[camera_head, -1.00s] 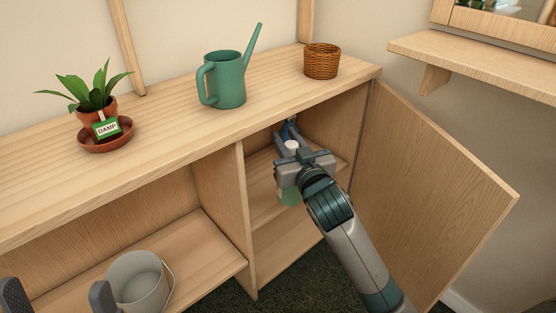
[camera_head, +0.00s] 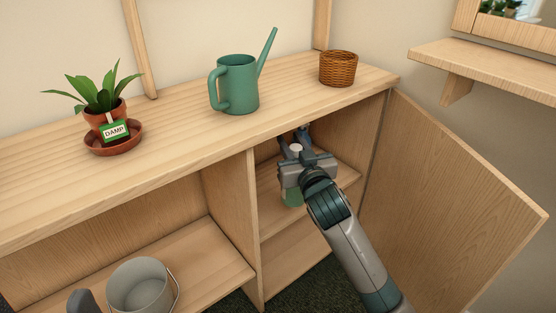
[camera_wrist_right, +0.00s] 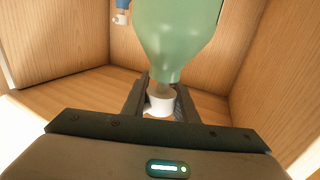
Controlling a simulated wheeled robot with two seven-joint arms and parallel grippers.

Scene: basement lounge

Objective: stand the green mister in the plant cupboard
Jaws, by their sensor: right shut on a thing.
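The green mister shows as a pale green body (camera_head: 293,196) below my right gripper (camera_head: 298,160) in the head view, inside the open right-hand compartment of the cupboard (camera_head: 254,230). In the right wrist view its green body (camera_wrist_right: 177,38) narrows to a white neck between the two dark fingers (camera_wrist_right: 161,102), which are shut on it. The arm hides much of the mister in the head view. I cannot tell whether its base touches the shelf (camera_head: 275,222).
The cupboard door (camera_head: 450,195) stands open at the right. A blue thing with a white tip (camera_wrist_right: 122,10) is near the mister. A grey bucket (camera_head: 138,287) stands in the left bay. On top are a potted plant (camera_head: 103,110), a green watering can (camera_head: 238,85) and a basket (camera_head: 338,68).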

